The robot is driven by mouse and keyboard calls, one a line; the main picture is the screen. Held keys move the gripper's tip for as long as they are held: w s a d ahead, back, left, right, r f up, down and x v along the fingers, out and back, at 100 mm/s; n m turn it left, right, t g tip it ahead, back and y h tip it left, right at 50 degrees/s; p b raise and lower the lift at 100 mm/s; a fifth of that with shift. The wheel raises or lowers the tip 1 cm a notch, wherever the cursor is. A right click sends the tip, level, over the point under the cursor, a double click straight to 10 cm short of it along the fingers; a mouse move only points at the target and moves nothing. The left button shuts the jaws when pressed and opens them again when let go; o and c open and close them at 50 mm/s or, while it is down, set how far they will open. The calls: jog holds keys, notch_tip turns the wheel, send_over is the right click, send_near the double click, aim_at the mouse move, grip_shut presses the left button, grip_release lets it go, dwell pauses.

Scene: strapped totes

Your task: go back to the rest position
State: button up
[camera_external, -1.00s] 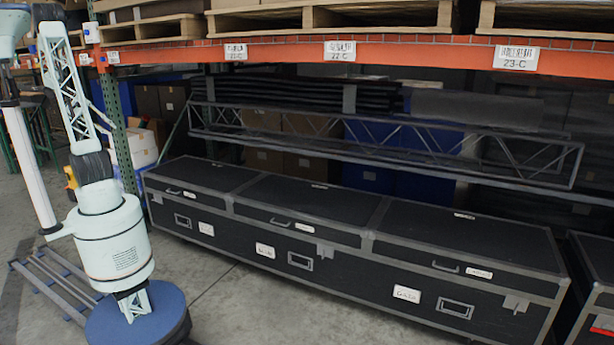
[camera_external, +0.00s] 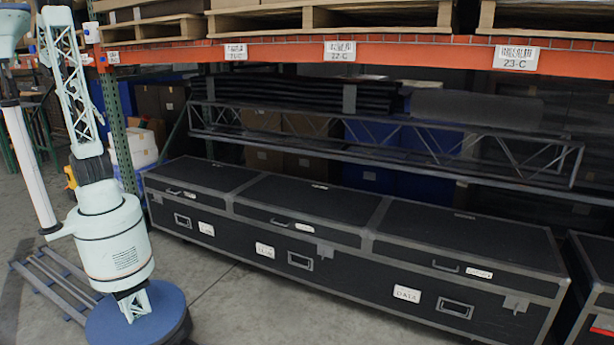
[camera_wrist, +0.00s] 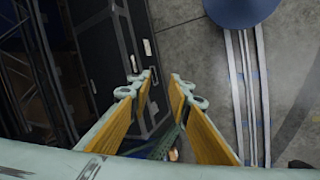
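My gripper (camera_wrist: 163,82) shows in the wrist view, with two pale green fingers lined with yellow-brown pads. The fingers are apart, and I see nothing clamped between their tips. A dark green bar and small blurred items show lower down in the gap; I cannot tell whether they are beyond the fingers. The gripper is outside that view.
A long black case row (camera_external: 300,235) stands on the floor under an orange rack beam (camera_external: 400,52); the case also shows in the wrist view (camera_wrist: 105,62). A metal truss (camera_external: 390,140) lies above the cases. A green rack post (camera_external: 121,150) stands close to my arm. Concrete floor is clear in front.

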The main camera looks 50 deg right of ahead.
jog(key=s+a+r+n+t+y, duration=0.1)
jog(key=s+a+r+t+y, duration=0.1)
jog(key=s+a, duration=0.5)
jog(key=s+a+r+t+y, duration=0.2)
jog(key=s+a+t+y, duration=0.1)
jog(key=s+a, duration=0.5)
jog(key=shift+s+n, duration=0.4)
jog(key=shift+s, duration=1.05)
jog(key=shift+a, duration=0.1)
